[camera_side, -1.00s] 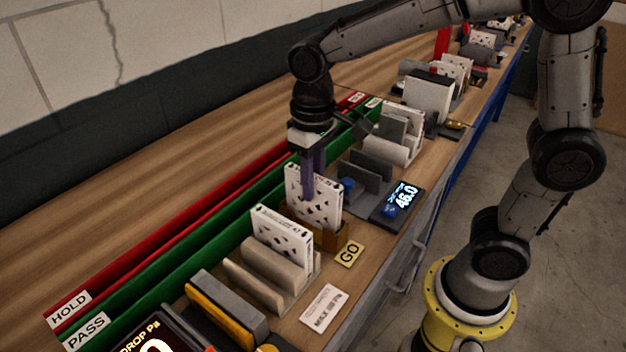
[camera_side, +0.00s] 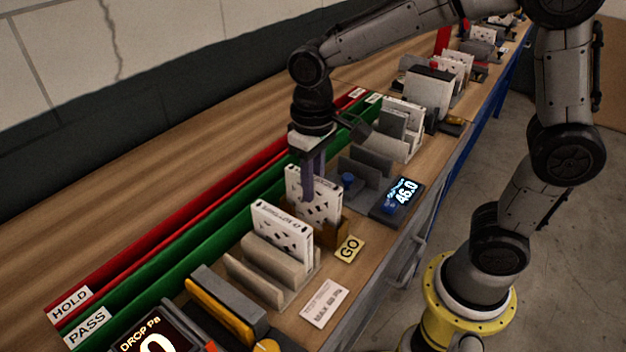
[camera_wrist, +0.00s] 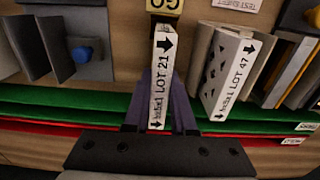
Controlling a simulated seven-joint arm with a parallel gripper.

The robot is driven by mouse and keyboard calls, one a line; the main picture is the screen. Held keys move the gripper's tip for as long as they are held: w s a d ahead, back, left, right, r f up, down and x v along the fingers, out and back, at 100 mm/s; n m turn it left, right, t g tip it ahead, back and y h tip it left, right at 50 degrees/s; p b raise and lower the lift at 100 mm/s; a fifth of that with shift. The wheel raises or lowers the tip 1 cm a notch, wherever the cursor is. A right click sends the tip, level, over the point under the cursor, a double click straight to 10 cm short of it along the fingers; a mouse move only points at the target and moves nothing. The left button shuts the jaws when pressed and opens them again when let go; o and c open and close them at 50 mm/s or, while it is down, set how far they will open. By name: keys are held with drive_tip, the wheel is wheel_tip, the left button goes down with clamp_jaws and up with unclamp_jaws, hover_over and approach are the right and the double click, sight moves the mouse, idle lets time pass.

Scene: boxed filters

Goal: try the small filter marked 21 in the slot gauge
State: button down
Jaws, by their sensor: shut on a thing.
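The white filter marked LOT 21 (camera_side: 321,207) stands upright with its lower part inside the brown slot gauge (camera_side: 335,235). The gauge's wall hides its bottom edge, so I cannot tell whether it is fully seated. My gripper (camera_side: 308,187) is above the gauge, shut on this filter, with one finger down its patterned face. In the wrist view, the LOT 21 edge (camera_wrist: 160,82) faces up between the two fingers of my gripper (camera_wrist: 160,98).
A filter marked LOT 47 (camera_wrist: 237,75) stands in a beige rack close beside the gauge. A GO plate (camera_side: 349,248) lies in front. A display reading 46.0 (camera_side: 398,197) is to the right. Green PASS (camera_side: 88,327) and red HOLD (camera_side: 70,304) rails run behind.

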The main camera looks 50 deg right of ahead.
drive_tip(key=shift+f, duration=0.75)
idle(0.6)
drive_tip(key=shift+r, duration=0.15)
idle(1.0)
drive_tip(key=shift+r, duration=4)
drive_tip(key=shift+r, duration=0.1)
drive_tip(key=shift+r, duration=1.95)
